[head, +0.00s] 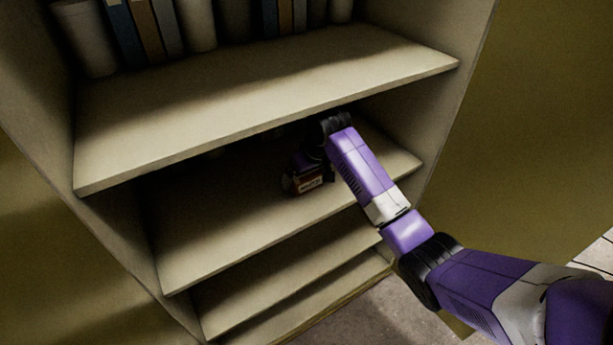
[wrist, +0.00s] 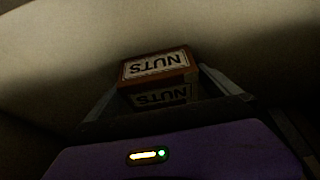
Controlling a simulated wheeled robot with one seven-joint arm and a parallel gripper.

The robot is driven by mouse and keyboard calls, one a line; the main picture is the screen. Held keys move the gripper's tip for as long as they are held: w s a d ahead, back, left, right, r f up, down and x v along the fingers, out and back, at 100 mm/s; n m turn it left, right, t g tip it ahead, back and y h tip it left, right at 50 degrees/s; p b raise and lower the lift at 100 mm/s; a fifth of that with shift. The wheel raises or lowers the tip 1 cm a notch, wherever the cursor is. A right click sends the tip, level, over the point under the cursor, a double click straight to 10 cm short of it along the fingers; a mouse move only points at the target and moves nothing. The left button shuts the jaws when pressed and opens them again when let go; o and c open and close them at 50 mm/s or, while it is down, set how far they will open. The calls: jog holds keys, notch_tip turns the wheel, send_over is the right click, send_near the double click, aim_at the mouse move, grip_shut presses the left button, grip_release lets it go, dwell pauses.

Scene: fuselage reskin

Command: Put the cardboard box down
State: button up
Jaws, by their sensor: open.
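The cardboard box (head: 307,183) is small and brown with a pale label, and appears to sit on the second shelf (head: 225,225), close to its front part. In the wrist view the box (wrist: 156,66) shows the word NUTS upside down on two faces. My gripper (wrist: 160,84) is open, with one finger on each side of the box. In the head view my gripper (head: 309,168) is dark and partly hidden by shadow and my wrist. I cannot tell if the fingers touch the box.
The upper shelf (head: 250,95) overhangs my gripper and holds several books (head: 145,30) and pale cylinders (head: 85,38). Lower shelves (head: 285,270) look empty. The side wall (head: 430,110) stands right of my forearm. The visible shelf surface left of the box is clear.

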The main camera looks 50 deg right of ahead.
jog(key=shift+s+r, duration=0.1)
jog(key=shift+r, duration=0.4)
jog(key=s+a, duration=0.1)
jog(key=s, duration=0.3)
jog(key=s+a, duration=0.1)
jog(key=s, duration=0.3)
jog(key=s+a, duration=0.1)
jog(key=s, duration=0.2)
jog(key=shift+s+a+r, duration=0.2)
jog(key=shift+s, duration=0.2)
